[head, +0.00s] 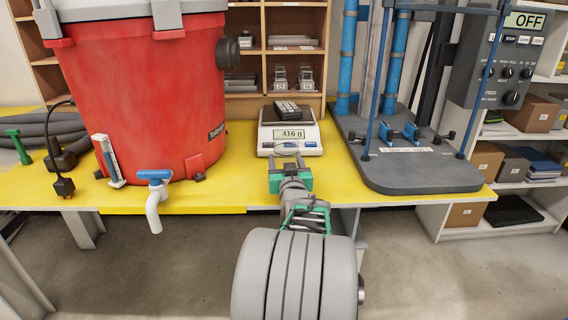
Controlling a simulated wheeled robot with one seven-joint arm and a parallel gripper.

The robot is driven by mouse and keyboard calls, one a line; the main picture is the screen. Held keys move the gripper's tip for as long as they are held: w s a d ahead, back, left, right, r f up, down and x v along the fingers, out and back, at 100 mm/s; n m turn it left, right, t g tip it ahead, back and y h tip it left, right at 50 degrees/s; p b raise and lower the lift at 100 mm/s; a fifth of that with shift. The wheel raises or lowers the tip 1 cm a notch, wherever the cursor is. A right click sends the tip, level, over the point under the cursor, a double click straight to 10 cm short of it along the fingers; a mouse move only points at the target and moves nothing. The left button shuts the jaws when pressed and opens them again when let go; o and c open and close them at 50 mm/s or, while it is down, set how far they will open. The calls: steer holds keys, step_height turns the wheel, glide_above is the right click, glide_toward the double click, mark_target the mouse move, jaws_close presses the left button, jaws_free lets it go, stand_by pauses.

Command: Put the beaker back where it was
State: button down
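My gripper (290,172), with green parts, is over the front edge of the yellow bench, just in front of the digital scale. A pale oval ring, perhaps the rim of a clear beaker, shows at its tip against the scale's front. I cannot make out a beaker's body or tell whether the fingers hold it. The white scale (310,145) has a display reading 416 g. No other beaker can be made out.
A large red container (150,100) with a blue-handled tap (154,178) stands on the yellow bench (230,190) to the left. A machine with a dark base plate (420,172) and blue columns stands to the right; its control box (500,60) reads OFF. Shelves stand behind.

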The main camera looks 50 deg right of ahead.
steer(key=shift+f, duration=0.15)
steer(key=shift+c, duration=1.9)
jaws_free()
steer(key=shift+a, duration=0.1)
